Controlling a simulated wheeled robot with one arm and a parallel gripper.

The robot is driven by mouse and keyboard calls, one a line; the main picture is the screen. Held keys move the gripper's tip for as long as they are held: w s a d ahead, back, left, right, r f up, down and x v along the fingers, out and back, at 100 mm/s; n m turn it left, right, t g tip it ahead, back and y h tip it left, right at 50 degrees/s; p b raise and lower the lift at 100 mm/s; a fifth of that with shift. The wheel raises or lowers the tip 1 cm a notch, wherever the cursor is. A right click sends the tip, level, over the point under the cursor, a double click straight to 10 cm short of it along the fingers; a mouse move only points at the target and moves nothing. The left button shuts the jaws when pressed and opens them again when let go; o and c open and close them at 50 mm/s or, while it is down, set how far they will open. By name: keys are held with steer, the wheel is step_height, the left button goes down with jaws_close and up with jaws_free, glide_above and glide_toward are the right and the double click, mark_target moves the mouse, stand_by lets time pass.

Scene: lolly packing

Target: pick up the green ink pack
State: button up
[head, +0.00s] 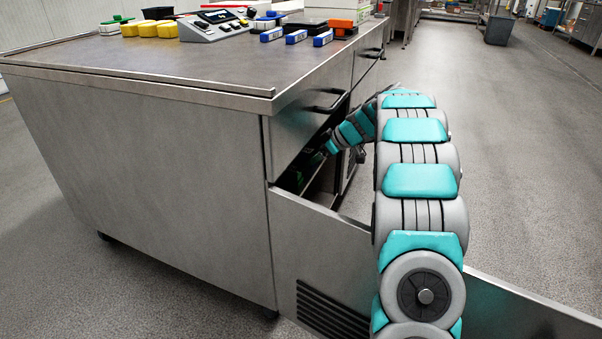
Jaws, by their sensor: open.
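My arm reaches over an open drawer (325,222) on the right side of the steel counter, and its far end points down and left into the drawer's opening. My gripper (315,161) is small and dark there, inside the shaded opening; its jaws are open. A small dark green patch (300,179) shows just below and left of the gripper and may be the green ink pack. Shadow and the drawer's side wall hide most of it. I cannot tell whether the gripper touches it.
The steel counter (150,185) carries yellow blocks (145,29), a grey control box (217,25), blue-and-white packs (296,37) and an orange-and-black item (341,27). A drawer front with a black handle (326,103) sits above the opening.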

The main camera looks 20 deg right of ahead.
mark_target(292, 171)
steer(key=x, duration=0.8)
steer(key=shift+s+a, duration=0.15)
steer(key=shift+a, duration=0.1)
steer(key=shift+r, duration=0.1)
jaws_close()
